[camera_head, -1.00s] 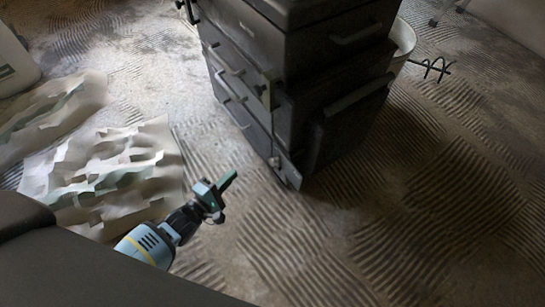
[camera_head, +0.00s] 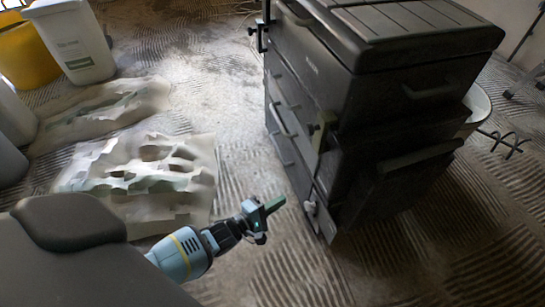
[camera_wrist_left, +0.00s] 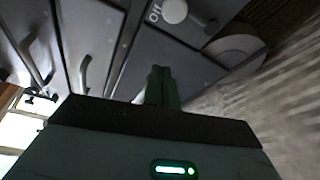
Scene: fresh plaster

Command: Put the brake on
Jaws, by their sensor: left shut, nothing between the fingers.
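A dark cabinet with drawers (camera_head: 385,95) stands on the floor at the centre right of the head view. Low on its front corner is a small pale round knob (camera_head: 311,207). In the left wrist view the knob (camera_wrist_left: 175,10) sits on a dark panel beside a short white marking, and a grey wheel (camera_wrist_left: 235,50) shows to its right. My left gripper (camera_head: 274,205) has green fingers pressed together with nothing between them. It points toward the cabinet's lower corner, a little left of the knob and apparently apart from it. My right gripper is not in view.
Crumpled sheets (camera_head: 150,175) lie on the ridged floor at left. A white tub (camera_head: 72,40) and a yellow bucket (camera_head: 25,55) stand at the back left. A pale bucket (camera_head: 478,105) is behind the cabinet. Bare floor lies in front of the cabinet.

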